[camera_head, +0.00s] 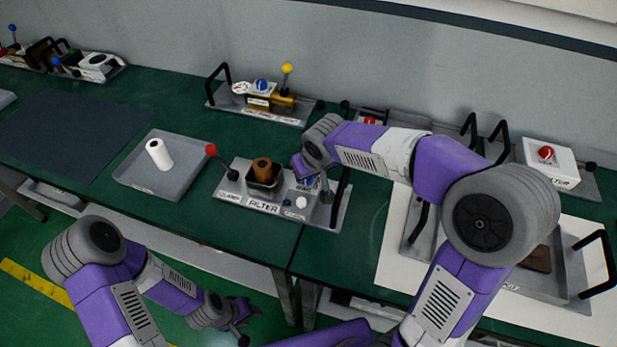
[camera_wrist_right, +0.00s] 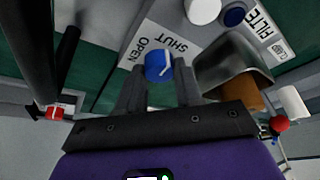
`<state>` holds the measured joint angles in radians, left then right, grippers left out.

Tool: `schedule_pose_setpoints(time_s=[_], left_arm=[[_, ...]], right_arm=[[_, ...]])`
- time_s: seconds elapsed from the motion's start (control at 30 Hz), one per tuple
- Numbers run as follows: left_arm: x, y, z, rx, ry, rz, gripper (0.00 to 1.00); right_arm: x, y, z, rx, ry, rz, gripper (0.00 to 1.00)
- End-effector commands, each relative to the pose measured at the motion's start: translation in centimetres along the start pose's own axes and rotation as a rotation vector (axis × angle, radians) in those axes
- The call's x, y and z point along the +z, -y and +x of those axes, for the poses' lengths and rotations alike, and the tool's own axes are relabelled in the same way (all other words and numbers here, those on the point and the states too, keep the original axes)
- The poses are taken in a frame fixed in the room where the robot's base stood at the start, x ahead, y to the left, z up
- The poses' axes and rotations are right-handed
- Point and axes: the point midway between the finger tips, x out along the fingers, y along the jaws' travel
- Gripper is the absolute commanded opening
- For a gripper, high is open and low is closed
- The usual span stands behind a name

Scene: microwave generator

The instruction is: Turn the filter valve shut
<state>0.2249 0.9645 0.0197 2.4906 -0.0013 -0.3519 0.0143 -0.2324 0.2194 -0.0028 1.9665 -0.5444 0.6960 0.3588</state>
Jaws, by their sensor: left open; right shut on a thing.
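The filter station (camera_head: 228,190) is a grey tray marked FILTER on the green bench, with a brown cylinder (camera_head: 262,165) in a metal cup. The filter valve is a blue knob (camera_wrist_right: 158,66) with a white mark, beside a plate reading OPEN and SHUT (camera_wrist_right: 165,42). The mark slants up and right in the wrist view; I cannot tell exactly which word it points at. My right gripper (camera_wrist_right: 160,76) is shut on the blue knob. In the head view my right wrist (camera_head: 308,172) partly hides the knob. My left gripper (camera_head: 241,326) is open and empty, low before the bench.
A red-ball lever (camera_head: 211,150) stands at the station's left and a black handle (camera_head: 340,190) at its right. A tray with a white roll (camera_head: 159,154) lies to the left. A yellow-ball unit (camera_head: 287,70) stands behind. The dark mat (camera_head: 70,135) is bare.

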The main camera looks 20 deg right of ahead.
Motion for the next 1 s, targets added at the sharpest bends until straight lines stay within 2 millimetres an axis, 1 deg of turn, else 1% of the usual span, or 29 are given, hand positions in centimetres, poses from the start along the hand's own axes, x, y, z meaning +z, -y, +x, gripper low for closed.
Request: schedule_pose_setpoints(time_s=[0.03,0.2,0.73,0.77,0.9,0.93,1.0], left_arm=[[-0.02,0.16,0.43,0.000,0.000,0.000,0.43],[-0.04,0.31,0.85,0.000,0.000,0.000,0.43],[-0.05,0.36,0.98,0.000,0.000,0.000,0.43],[-0.05,0.36,0.98,0.000,0.000,0.000,0.43],[-0.05,0.36,0.98,0.000,0.000,0.000,0.43],[-0.05,0.36,0.98,0.000,0.000,0.000,0.43],[-0.05,0.37,0.98,0.000,0.000,0.000,0.43]], right_arm=[[0.05,0.11,0.14,0.007,-0.001,0.018,0.05],[0.01,0.07,0.05,0.026,0.000,0.065,0.05],[-0.01,0.04,-0.04,0.035,0.001,0.088,0.05],[-0.01,0.04,-0.03,0.035,0.001,0.088,0.37],[-0.01,0.04,-0.03,0.035,0.001,0.087,0.58],[-0.01,0.04,-0.03,0.035,0.001,0.087,0.61],[0.00,0.04,-0.02,0.035,0.001,0.087,0.61]])
